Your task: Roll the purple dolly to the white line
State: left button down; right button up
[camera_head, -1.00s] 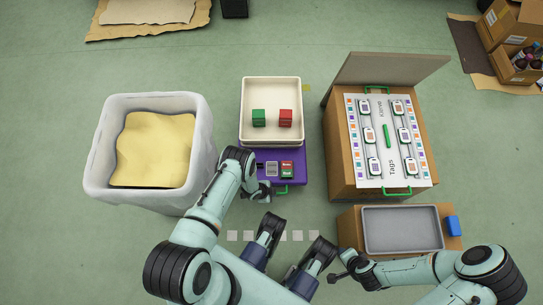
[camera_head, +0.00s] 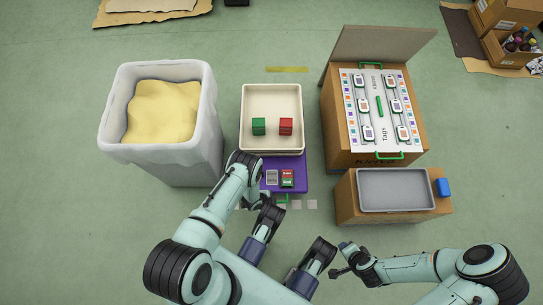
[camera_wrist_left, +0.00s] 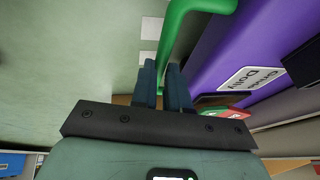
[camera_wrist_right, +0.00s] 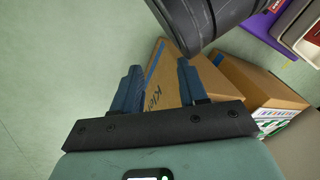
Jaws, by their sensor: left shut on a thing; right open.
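The purple dolly (camera_head: 299,165) stands on the floor in the middle of the head view, carrying a cream tray (camera_head: 272,91). Its green handle (camera_wrist_left: 181,25) crosses the left wrist view, beside the dolly's label. My left gripper (camera_wrist_left: 161,75) is shut on this handle; my arm partly hides the grip in the head view. The white line (camera_head: 312,204) is a row of pale squares just in front of the dolly's near edge. A narrow floor gap shows between them, and my left arm hides some squares. My right gripper (camera_wrist_right: 157,85) is open and empty, away from the dolly.
A white bin (camera_head: 207,120) with yellow contents stands left of the dolly. A cardboard box with a tag board (camera_head: 380,130) and a box with a grey tray (camera_head: 395,208) stand to the right. A yellow strip (camera_head: 287,69) lies on bare floor behind the dolly.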

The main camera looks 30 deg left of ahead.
pick_arm(q)
jog(key=s, duration=0.1)
jog(key=s+d, duration=0.1)
jog(key=shift+s+d+p, duration=0.25)
jog(key=shift+s+p, duration=0.05)
jog(key=shift+p, duration=0.1)
pick_arm(e)
jog(key=shift+w+a+r+t, duration=0.15)
jog(key=shift+w+r, duration=0.15)
jog(key=shift+r, duration=0.2)
jog(key=shift+w+d+r+t, duration=0.15)
jog(key=shift+w+r, duration=0.1)
jog(key=shift+r, duration=0.2)
jog(key=shift+a, duration=0.1)
pick_arm(q)
jog(key=c, duration=1.1)
grip_release()
jog(key=p+v, duration=0.5)
jog(key=v, duration=0.8)
jog(key=shift+r, duration=0.2)
pick_arm(e)
jog(key=s+a+r+g+y, duration=0.1)
jog(key=s+a+r+g, duration=0.1)
jog(key=s+a+r, duration=0.2)
jog(key=s+r, duration=0.2)
jog(key=s, duration=0.2)
jog(key=shift+s+n+g+y, duration=0.3)
jog(key=shift+s+n+g, duration=0.05)
jog(key=shift+n+g, duration=0.05)
jog(key=shift+a+r, duration=0.1)
